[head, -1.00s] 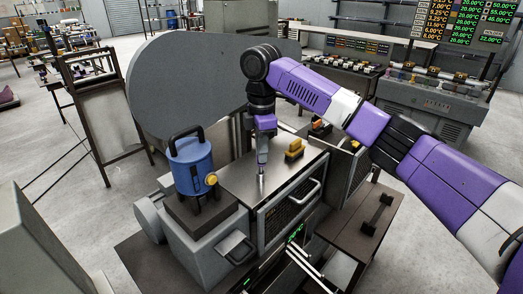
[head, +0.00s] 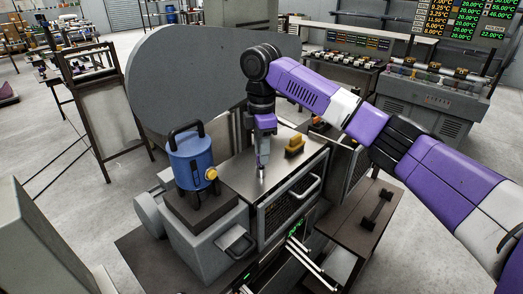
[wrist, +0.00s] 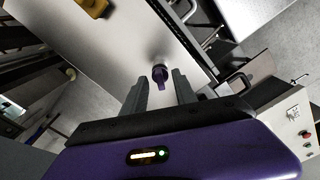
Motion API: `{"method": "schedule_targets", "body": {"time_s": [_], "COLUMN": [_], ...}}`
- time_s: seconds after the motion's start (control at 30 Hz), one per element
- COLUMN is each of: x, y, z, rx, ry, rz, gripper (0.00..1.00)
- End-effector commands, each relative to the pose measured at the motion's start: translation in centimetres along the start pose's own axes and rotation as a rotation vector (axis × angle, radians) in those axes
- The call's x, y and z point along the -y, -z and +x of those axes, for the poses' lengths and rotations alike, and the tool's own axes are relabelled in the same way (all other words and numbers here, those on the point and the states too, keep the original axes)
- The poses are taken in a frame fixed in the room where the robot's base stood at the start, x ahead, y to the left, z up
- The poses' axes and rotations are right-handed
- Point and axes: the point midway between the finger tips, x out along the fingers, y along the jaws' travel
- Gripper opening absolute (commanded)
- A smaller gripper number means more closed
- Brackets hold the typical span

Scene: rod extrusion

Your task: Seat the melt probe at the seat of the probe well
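My gripper (wrist: 162,80) is open, with visible room between each finger and the purple head. In the head view my gripper (head: 262,158) points straight down over the plate, and a short metallic piece (head: 261,172) shows just below the fingertips. The probe well is hidden under the probe and fingers, so I cannot tell how deep the probe sits.
A yellow block (head: 295,146) lies on the plate to the right of my gripper. A blue canister with a black handle (head: 191,160) stands to the left. A large grey rounded housing (head: 185,80) rises behind. A bar handle (head: 303,187) runs along the plate's front right.

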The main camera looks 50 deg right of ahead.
Motion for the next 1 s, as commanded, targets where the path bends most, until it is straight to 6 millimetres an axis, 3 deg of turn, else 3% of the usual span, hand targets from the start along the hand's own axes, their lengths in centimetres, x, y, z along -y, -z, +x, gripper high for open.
{"method": "schedule_targets", "body": {"time_s": [0.17,0.5,0.6,1.0], "x": [-0.1,-0.1,-0.1,0.0], "y": [0.0,-0.1,-0.1,0.0], "z": [-1.2,-6.6,-7.4,-7.8], "rx": [0.000,0.003,0.001,0.000], "ry": [-0.001,-0.003,-0.002,0.000], "rz": [0.000,0.000,0.001,0.000], "gripper": [0.34,0.34,0.34,0.34]}}
